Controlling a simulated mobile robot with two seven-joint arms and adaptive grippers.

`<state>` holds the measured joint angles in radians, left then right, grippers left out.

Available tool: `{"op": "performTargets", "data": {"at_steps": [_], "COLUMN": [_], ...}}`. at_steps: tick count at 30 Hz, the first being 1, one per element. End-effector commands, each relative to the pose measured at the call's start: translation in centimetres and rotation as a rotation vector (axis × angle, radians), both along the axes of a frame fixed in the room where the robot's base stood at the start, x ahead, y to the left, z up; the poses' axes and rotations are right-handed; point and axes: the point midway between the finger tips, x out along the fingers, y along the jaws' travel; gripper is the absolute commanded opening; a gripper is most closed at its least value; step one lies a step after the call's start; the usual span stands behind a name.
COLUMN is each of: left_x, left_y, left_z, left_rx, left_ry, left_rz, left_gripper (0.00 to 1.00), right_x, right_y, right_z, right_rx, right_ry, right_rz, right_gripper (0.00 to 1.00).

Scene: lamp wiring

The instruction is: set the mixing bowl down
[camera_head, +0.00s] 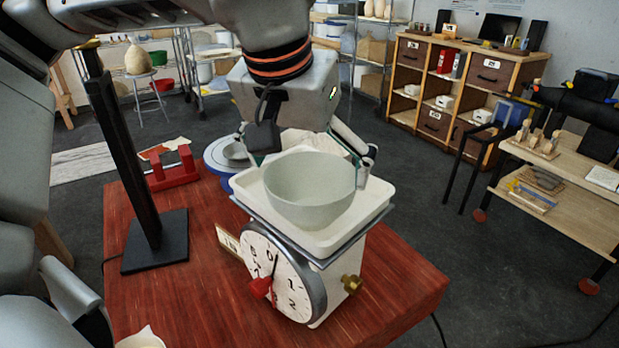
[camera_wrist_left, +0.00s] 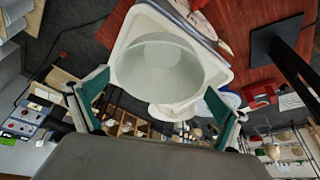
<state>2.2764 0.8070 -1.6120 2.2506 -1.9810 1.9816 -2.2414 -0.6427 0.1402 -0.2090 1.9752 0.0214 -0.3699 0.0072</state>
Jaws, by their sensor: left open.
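The pale grey-green mixing bowl (camera_head: 310,192) is upright and appears to rest in the white tray (camera_head: 378,203) on top of the dial scale (camera_head: 286,278). My left gripper (camera_head: 314,160) is open at the bowl's far side, with one finger to either side of it. In the left wrist view the bowl (camera_wrist_left: 160,72) lies between the two green-padded fingers (camera_wrist_left: 155,90), with a gap visible at the pads. The tray (camera_wrist_left: 130,35) shows around it. The underside of the bowl is hidden. I do not see my right gripper clearly.
The scale stands on a red wooden table (camera_head: 190,300). A black stand (camera_head: 155,250) and a red holder (camera_head: 172,172) are on the left. A round blue-white item (camera_head: 222,155) lies behind the scale. The table's front right corner is bare.

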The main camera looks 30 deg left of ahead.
Motion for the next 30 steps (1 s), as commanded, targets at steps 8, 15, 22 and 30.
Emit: {"op": "performTargets", "data": {"at_steps": [8,15,22,30], "left_x": [-2.1,-2.9,-3.0,-3.0], "left_y": [-0.3,-0.3,-0.4,-0.3], "left_z": [5.3,7.1,7.2,7.2], "left_rx": [-0.001,0.0,0.001,0.0], "left_ry": [-0.005,-0.002,0.0,-0.001], "left_rz": [0.001,0.001,0.001,0.001], "left_gripper": [1.0,1.0,1.0,1.0], "right_x": [-0.2,-0.3,-0.3,-0.1], "right_y": [0.2,0.2,0.2,0.2], "right_z": [0.6,0.8,0.9,1.2], "right_rx": [0.006,0.004,0.004,0.006], "right_ry": [0.005,0.008,0.007,0.001], "right_rz": [0.001,0.002,0.001,0.001], "right_gripper": [0.4,0.4,0.4,0.4]}}
